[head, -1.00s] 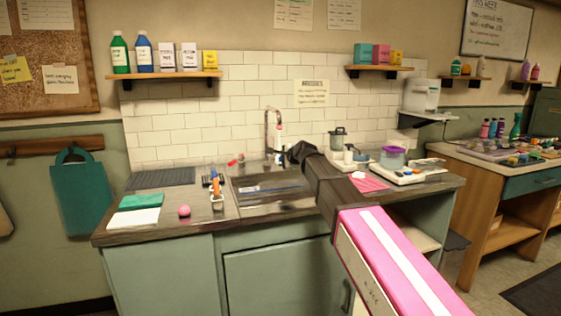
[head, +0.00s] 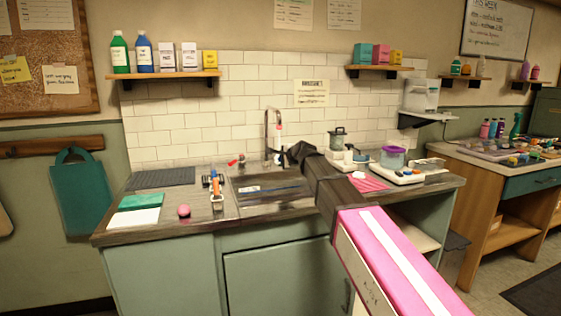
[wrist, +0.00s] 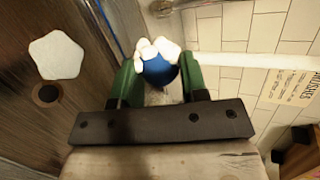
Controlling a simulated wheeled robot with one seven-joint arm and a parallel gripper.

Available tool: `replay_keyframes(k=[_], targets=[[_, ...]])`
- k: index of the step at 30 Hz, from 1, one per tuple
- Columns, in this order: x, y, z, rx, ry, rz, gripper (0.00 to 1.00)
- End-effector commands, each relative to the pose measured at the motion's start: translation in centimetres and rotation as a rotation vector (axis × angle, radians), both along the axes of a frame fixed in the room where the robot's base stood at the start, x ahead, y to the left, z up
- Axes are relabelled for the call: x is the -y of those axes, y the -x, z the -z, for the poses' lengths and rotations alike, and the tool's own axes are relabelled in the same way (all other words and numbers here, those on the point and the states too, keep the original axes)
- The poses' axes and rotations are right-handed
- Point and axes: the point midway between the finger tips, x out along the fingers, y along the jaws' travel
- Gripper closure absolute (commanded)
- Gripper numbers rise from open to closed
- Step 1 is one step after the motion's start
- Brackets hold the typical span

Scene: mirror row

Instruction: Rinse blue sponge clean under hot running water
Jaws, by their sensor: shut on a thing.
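My gripper (wrist: 160,72) is shut on the blue sponge (wrist: 158,74), which shows between the two green fingers in the wrist view. White foam lumps (wrist: 150,47) cover the far side of the sponge. In the head view my dark wrist reaches over the right side of the sink (head: 262,188) and hides the fingers and the sponge. The tap (head: 267,125) stands at the back of the sink. A pale band (wrist: 250,60) runs from beside the sponge to the right edge; I cannot tell whether it is water.
A white patch (wrist: 57,54) lies on the sink floor near the drain (wrist: 46,94). A pink ball (head: 184,211) and a green-and-white pad (head: 138,209) are on the counter at left. A blender (head: 338,142) and a scale-like tray stand right of the sink.

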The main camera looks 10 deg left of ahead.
Motion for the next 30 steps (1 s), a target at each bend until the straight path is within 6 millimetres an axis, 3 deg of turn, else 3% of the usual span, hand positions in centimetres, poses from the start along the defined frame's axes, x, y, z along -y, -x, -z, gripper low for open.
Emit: replay_keyframes(k=[8,30], targets=[[0.4,0.7,0.0,0.0,0.0,0.0,0.86],[3.1,5.0,0.0,0.0,0.0,0.0,0.86]])
